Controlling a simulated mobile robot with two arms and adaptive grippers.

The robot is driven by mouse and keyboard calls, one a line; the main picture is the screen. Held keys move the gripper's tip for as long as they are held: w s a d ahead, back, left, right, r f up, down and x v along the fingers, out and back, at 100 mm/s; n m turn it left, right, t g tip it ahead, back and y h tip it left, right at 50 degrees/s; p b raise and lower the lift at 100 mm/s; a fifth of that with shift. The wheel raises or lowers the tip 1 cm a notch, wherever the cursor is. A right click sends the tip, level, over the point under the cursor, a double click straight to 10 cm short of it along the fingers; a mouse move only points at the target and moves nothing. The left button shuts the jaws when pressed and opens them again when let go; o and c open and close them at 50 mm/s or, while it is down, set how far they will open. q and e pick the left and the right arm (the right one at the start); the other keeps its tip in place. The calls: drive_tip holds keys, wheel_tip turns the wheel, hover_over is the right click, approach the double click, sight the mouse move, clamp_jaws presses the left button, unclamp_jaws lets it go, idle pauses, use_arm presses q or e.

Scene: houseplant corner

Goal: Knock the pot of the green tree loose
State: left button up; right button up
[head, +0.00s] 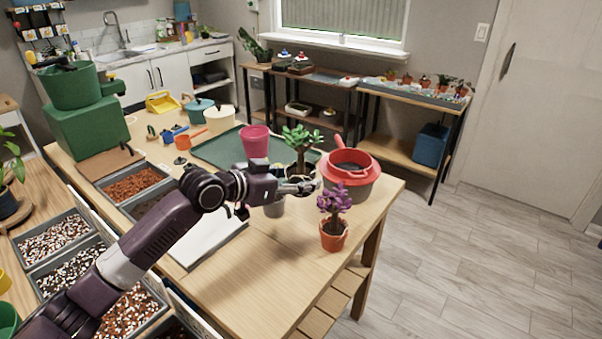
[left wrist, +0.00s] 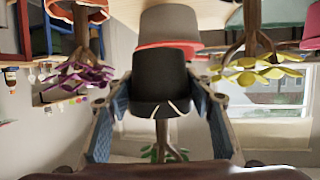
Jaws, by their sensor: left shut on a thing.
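The green tree (head: 300,138) stands upright in the head view, near the far right end of the wooden table (head: 265,265). My left gripper (head: 300,187) is at its base. In the left wrist view, which looks upside down, the fingers close from both sides on a dark pot (left wrist: 160,88). The trunk and green leaves (left wrist: 166,153) extend from that pot. In the head view the gripper hides most of the pot. I cannot tell whether the pot touches the table. My right gripper is not in view.
A grey bucket with a red sieve (head: 350,165) stands close to the right. A purple tree in an orange pot (head: 333,236) stands nearer the front edge. A magenta pot (head: 254,142) stands behind my arm. The table's front part is clear.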

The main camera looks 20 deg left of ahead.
sight(300, 227)
use_arm(q)
wheel_tip(300, 227, down, 4)
drive_tip(key=shift+r+b, duration=0.1)
drive_tip(key=shift+b, duration=0.75)
drive_tip(key=shift+f+b, duration=0.95)
drive_tip(key=shift+f, duration=0.95)
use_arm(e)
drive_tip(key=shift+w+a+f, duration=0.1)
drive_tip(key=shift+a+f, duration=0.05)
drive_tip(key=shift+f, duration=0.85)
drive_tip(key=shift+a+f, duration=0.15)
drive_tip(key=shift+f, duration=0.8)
use_arm(q)
wheel_tip(300, 227, down, 5)
drive_tip(key=b, duration=0.3)
drive_tip(key=shift+f, duration=0.1)
drive_tip(key=shift+r, duration=0.25)
drive_tip(key=shift+c, duration=0.3)
drive_tip(key=shift+r+p, duration=0.25)
drive_tip(key=shift+p, duration=0.25)
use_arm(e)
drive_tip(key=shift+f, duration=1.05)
